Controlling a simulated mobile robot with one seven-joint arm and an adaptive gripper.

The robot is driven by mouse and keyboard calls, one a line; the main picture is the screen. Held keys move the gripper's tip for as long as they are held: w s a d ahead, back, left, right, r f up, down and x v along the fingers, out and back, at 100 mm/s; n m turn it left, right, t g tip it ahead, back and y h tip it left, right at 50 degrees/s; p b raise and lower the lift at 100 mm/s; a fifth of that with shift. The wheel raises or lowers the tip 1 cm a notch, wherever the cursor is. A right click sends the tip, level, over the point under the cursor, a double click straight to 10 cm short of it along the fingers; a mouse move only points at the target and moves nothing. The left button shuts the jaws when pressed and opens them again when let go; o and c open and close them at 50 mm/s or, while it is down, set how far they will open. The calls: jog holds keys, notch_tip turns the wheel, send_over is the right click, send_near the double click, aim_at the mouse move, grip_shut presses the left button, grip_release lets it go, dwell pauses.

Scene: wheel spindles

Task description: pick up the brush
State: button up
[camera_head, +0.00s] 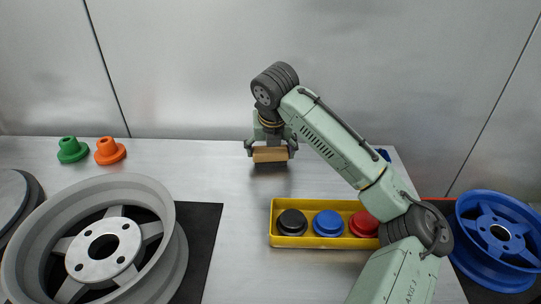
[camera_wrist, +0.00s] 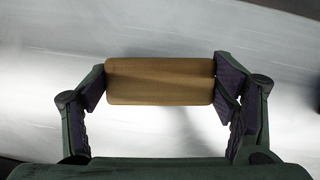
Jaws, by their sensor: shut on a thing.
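The brush (camera_head: 270,155) shows as a tan wooden block between the fingers of my gripper (camera_head: 270,150), near the back of the metal table. In the wrist view, the brush (camera_wrist: 160,81) lies crosswise between the two dark finger pads of my gripper (camera_wrist: 160,84), which are shut on its ends. In the head view a dark part shows under the wooden block. I cannot tell for sure whether the brush touches the table.
A yellow tray (camera_head: 274,240) holds black, blue and red round pieces. Green (camera_head: 72,150) and orange (camera_head: 109,151) flanged pieces stand at the left back. A grey wheel (camera_head: 150,195) lies at the front left, a blue wheel (camera_head: 500,240) at the right. The table's middle is clear.

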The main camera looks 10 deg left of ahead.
aim_at(270, 150)
notch_tip(270, 150, up, 4)
jog(key=p, duration=0.3)
jog(key=shift+f, duration=0.25)
jog(key=shift+s+a+r+p, duration=0.15)
jog(key=shift+r+p, duration=0.15)
jog(key=shift+p, duration=0.15)
jog(key=s+a, duration=0.1)
jog(key=s, duration=0.3)
jog(key=s+p, duration=0.1)
jog(key=s, duration=0.4)
jog(key=s+a+r+p, duration=0.1)
jog(key=s, duration=0.4)
jog(key=shift+a, duration=0.35)
jog(key=shift+s+a+p, duration=0.15)
jog(key=shift+s+p, duration=0.15)
jog(key=shift+s, duration=0.4)
jog(key=o, duration=0.6)
jog(key=c, duration=0.5)
jog(key=shift+o, duration=0.2)
